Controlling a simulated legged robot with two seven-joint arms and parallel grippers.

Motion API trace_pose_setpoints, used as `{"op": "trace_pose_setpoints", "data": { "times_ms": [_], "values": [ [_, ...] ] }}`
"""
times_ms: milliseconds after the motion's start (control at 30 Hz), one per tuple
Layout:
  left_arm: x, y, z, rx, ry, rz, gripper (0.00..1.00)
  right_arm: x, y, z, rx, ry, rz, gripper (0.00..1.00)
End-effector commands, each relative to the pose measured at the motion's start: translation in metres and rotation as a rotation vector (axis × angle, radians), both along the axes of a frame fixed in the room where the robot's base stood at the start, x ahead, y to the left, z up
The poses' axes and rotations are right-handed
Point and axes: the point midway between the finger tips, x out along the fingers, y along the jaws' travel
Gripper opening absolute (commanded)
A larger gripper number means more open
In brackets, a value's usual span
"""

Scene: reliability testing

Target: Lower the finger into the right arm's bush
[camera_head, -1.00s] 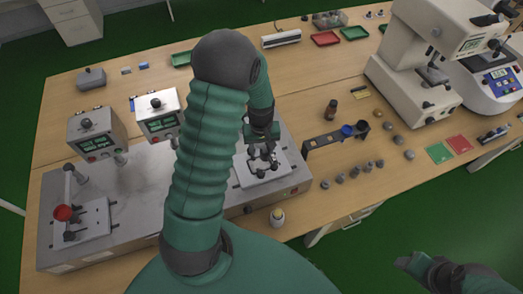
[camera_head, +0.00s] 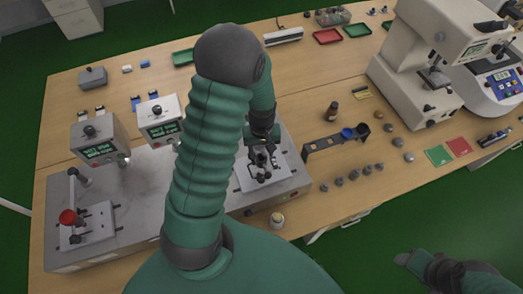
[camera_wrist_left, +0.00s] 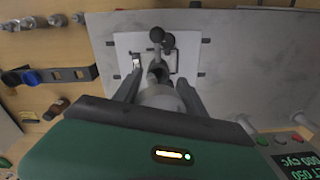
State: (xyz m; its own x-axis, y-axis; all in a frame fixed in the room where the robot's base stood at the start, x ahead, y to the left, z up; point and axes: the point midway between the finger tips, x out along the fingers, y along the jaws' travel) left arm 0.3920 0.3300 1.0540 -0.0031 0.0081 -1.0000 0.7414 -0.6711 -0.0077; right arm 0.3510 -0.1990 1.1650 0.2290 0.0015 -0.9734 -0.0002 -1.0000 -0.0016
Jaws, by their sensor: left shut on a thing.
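The grey test machine (camera_head: 140,187) carries two stations. The right station has a white plate (camera_head: 246,178) with dark-knobbed parts on it. My left gripper (camera_head: 261,158) is above this plate, pointing down. In the left wrist view my left gripper (camera_wrist_left: 160,84) is shut on a pale grey cylindrical piece, the finger (camera_wrist_left: 160,97). Two dark ball knobs (camera_wrist_left: 157,35) stand just beyond it over the white plate (camera_wrist_left: 126,44). I cannot make out the right arm's bush; the gripper and the finger cover that spot. My right gripper (camera_head: 408,260) hangs at the lower right, away from the table; its jaws are unclear.
The left station has a red knob (camera_head: 69,217). A dark bracket with a blue ring (camera_head: 347,133) and several small grey weights (camera_head: 353,174) lie to the right. A small jar (camera_head: 277,219) stands at the front edge.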

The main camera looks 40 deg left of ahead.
Motion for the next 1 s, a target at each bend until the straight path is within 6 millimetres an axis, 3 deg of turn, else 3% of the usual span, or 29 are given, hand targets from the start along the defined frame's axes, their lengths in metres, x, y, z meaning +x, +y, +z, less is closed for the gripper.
{"op": "trace_pose_setpoints", "data": {
  "times_ms": [200,367,500,800,1000],
  "values": [
    [-0.005,0.005,0.04,0.078,0.05,-0.402,0.0,0.0,0.0,0.067,0.0,-0.001,0.0,0.59],
    [-0.006,0.008,0.051,0.123,0.088,-0.708,0.0,0.0,0.0,0.095,0.0,-0.001,0.0,0.59],
    [-0.005,0.009,0.043,0.134,0.099,-0.796,0.0,0.0,0.0,0.091,0.0,-0.001,0.0,0.59],
    [-0.005,0.009,0.01,0.133,0.098,-0.793,0.0,0.0,0.0,0.063,0.0,0.0,0.0,0.59],
    [-0.005,0.009,0.011,0.134,0.097,-0.791,0.0,0.0,0.0,0.064,0.0,0.0,0.0,0.59]
  ]
}}
